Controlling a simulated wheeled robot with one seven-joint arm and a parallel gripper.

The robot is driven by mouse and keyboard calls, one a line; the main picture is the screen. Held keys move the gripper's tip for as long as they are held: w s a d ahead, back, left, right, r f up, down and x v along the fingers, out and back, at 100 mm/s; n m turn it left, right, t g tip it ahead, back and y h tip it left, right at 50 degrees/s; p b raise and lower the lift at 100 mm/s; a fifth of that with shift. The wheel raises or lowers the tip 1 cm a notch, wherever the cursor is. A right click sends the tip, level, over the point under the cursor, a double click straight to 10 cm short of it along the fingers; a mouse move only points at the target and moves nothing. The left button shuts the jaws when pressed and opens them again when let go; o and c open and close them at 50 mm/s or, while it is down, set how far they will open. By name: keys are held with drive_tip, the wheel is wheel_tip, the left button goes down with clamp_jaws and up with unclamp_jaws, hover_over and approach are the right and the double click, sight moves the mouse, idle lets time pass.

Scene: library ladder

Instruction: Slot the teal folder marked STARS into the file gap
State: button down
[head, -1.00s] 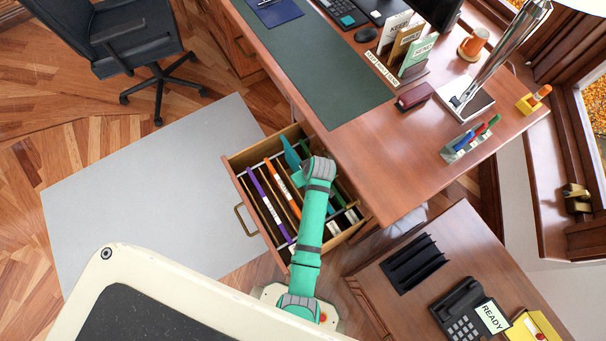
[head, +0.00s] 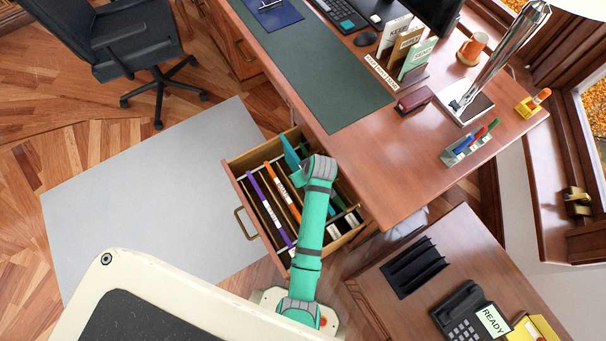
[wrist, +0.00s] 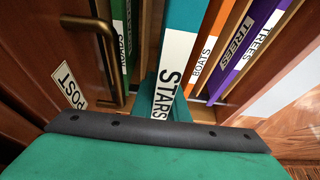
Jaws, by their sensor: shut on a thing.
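The teal folder (head: 291,152) stands upright in the head view at the open drawer, its top above the other folders. In the wrist view the teal folder (wrist: 185,18) shows its white STARS label, between a green folder (wrist: 130,50) on the left and the orange BOATS folder (wrist: 212,45) on the right. My gripper (wrist: 163,108) is shut on the teal folder at the near end of its label. My arm hides part of the drawer in the head view. How deep the folder sits in the gap cannot be told.
The open wooden drawer (head: 241,187) holds orange and purple folders and others, with a brass handle on its front. The desk (head: 400,165) stands behind it, and a side table (head: 470,240) with a black rack is at the right. A grey mat (head: 150,190) lies clear on the left.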

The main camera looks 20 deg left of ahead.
drive_tip(key=shift+r, duration=1.55)
drive_tip(key=shift+f, duration=4.7)
idle(0.5)
drive_tip(key=c, duration=1.6)
unclamp_jaws()
drive_tip(key=shift+c, duration=0.2)
drive_tip(key=v, duration=1)
drive_tip(key=shift+d+r, duration=0.15)
drive_tip(key=shift+r, duration=0.2)
